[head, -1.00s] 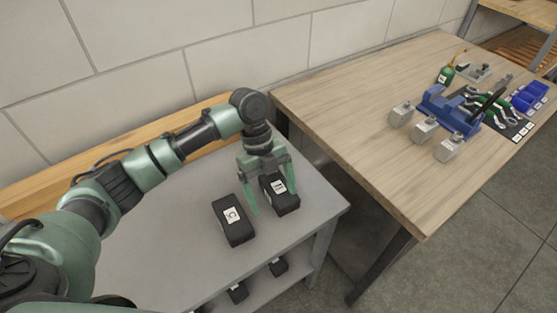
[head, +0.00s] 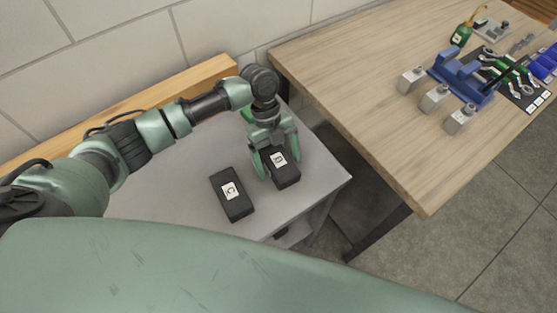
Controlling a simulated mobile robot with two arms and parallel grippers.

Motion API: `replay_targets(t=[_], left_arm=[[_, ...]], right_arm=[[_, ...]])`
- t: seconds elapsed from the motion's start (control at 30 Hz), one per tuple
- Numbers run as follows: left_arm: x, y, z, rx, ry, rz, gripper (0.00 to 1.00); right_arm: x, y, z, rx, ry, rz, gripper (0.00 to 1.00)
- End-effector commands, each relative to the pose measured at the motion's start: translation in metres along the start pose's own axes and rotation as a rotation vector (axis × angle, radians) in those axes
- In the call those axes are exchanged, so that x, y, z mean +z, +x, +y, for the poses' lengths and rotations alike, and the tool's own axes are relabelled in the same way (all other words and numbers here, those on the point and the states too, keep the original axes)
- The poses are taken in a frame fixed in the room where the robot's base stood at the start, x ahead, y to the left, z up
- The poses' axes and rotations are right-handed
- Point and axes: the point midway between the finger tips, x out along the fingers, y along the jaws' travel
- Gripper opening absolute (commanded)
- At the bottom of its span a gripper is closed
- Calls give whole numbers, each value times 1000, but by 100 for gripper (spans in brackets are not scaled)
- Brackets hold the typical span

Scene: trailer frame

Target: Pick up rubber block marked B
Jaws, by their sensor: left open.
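A black block with a white label (head: 285,177) lies on the grey table; its letter looks like D or B, and I cannot tell which. A second black block, marked C (head: 232,196), lies to its left, a small gap apart. My left gripper (head: 277,161) is open, pointing down over the first block, with one finger at its left side and the other at its far right side. Whether the fingers touch it is unclear. My right gripper is not in view.
A wooden table (head: 350,95) stands to the right, across a gap. A tiled wall is behind. My green body covers the bottom.

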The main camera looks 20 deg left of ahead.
Motion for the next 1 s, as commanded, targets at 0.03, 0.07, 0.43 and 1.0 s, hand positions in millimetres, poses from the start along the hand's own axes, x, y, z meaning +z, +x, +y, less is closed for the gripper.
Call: replay_targets(t=[0.03, 0.07, 0.43, 1.0], left_arm=[[0, 1, 0, -1, 0, 0, 87], [0, 1, 0, -1, 0, -1, 87], [0, 1, 0, -1, 0, -1, 23], [-5, -13, -2, -4, 1, -2, 0]], right_arm=[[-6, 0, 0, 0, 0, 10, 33], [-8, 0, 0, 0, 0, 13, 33], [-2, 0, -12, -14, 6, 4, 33], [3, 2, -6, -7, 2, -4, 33]])
